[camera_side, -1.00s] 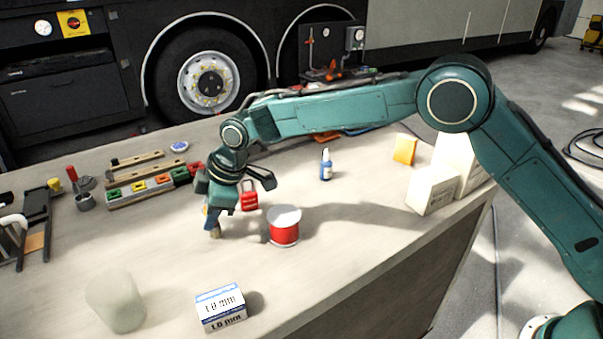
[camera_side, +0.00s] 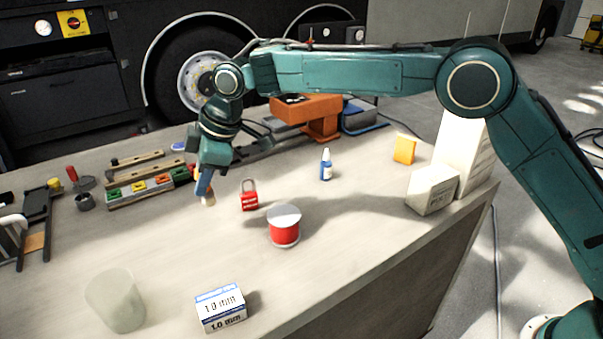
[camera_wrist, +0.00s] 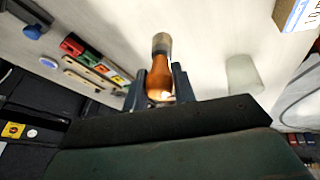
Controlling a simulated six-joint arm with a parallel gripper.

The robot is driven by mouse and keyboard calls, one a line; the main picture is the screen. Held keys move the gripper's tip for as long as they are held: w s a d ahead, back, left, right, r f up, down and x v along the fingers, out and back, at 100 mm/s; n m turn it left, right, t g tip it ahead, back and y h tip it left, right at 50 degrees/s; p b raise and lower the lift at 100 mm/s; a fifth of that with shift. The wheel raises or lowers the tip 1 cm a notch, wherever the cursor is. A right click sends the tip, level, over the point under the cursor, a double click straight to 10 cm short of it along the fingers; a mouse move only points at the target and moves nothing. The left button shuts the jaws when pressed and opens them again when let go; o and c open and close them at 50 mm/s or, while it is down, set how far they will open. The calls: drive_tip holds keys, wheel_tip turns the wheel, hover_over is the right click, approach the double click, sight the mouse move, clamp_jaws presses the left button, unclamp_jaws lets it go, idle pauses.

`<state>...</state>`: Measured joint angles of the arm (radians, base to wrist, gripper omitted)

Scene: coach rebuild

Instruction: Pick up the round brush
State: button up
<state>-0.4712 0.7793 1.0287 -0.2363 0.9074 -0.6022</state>
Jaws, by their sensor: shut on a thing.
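The round brush (camera_wrist: 160,72) is between the two fingers of my gripper (camera_wrist: 157,88) in the wrist view. It has an orange-brown handle, a metal collar and a pale tip that points away from the wrist. In the side view my gripper (camera_side: 206,182) is shut on the brush, and only its pale lower end (camera_side: 208,199) shows below the fingers. The brush hangs roughly upright and appears to be above the table. The fingers hide most of its handle in the side view.
A frosted cup (camera_side: 115,300) and a small labelled box (camera_side: 221,307) are in front. A blue bottle (camera_side: 326,166) and a rack of coloured pieces (camera_side: 140,190) are farther back.

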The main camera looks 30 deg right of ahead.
drive_tip(key=shift+r, duration=0.75)
drive_tip(key=shift+s, duration=0.1)
